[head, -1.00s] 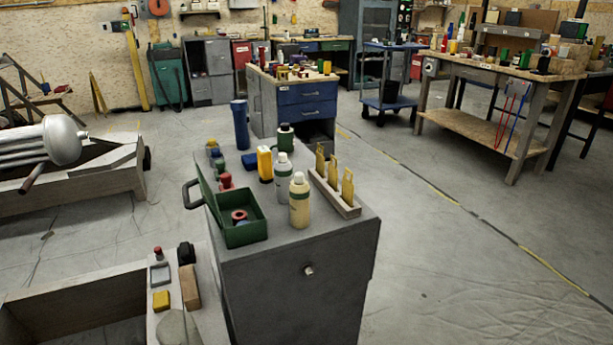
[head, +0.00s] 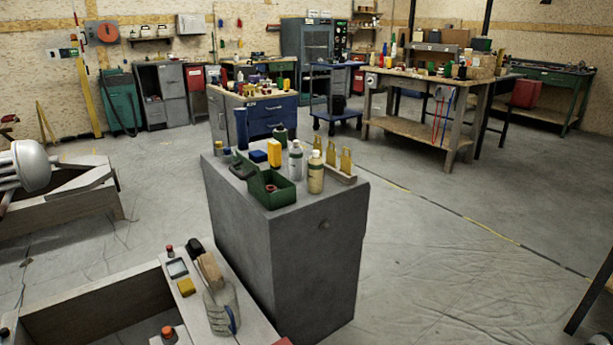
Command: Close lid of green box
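The green box (head: 284,199) stands on top of a grey cabinet, near its front left edge. Its lid (head: 247,172) is open, raised at the box's left side, with a dark handle on it. The inside of the box shows, with a small red round item in it. My gripper is not in the head view.
Two bottles (head: 316,179), a yellow container (head: 274,152) and a rack with yellow pieces (head: 346,162) crowd the grey cabinet (head: 240,225) beside and behind the box.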

